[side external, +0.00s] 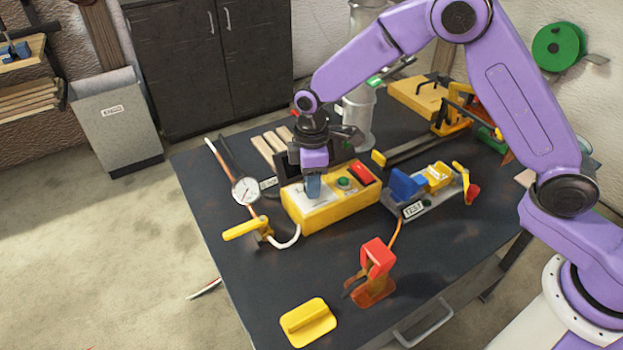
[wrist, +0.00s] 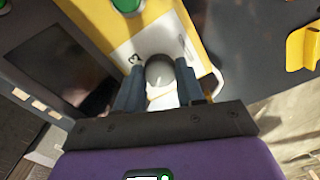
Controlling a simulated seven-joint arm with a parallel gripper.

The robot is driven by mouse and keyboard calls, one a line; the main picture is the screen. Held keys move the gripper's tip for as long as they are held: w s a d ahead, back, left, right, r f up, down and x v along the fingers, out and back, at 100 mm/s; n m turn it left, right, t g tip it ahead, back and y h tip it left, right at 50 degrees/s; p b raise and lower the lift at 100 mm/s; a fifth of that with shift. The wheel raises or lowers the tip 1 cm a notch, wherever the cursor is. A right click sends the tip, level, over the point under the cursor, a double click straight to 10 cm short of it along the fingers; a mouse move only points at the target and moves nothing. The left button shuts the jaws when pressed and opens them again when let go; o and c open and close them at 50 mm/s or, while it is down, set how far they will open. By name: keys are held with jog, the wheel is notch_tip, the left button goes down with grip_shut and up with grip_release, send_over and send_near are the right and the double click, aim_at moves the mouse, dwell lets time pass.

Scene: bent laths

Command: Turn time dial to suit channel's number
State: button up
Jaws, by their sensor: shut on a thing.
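The yellow control box (side external: 325,217) stands on the dark bench, with a pale dial plate on its top at the left end. My gripper (side external: 313,188) points down onto that plate and hides the dial in the side view. In the wrist view the dial is a round grey knob (wrist: 160,70) on the white plate (wrist: 128,50). My gripper (wrist: 159,88) is shut on the knob, one finger on each side. A numeral that looks like a 3 shows beside the left finger. The other scale marks are mostly hidden, and I cannot read the knob's setting.
The box also carries a green button (side external: 343,183) and a red switch (side external: 361,173). A dark panel (wrist: 62,68) lies beside it; I can read no number there. A round gauge (side external: 245,190), a TEST fixture (side external: 414,209) and a red-topped clamp (side external: 377,258) stand around it.

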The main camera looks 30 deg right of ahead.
jog(key=o, duration=1)
notch_tip(320, 180, up, 18)
jog(key=shift+f, duration=0.2)
dwell(0.4)
jog(key=shift+m, duration=0.5)
jog(key=s+d+f, duration=0.1)
jog(key=s+d, duration=0.5)
jog(key=s, duration=0.4)
jog(key=s+d+f, duration=0.2)
jog(key=s+d, duration=0.4)
jog(key=s, duration=0.5)
jog(key=s+d+f, duration=0.2)
jog(key=s+d, duration=0.4)
jog(key=s, duration=0.5)
jog(key=shift+s+d+f, duration=0.1)
jog(key=shift+s, duration=0.05)
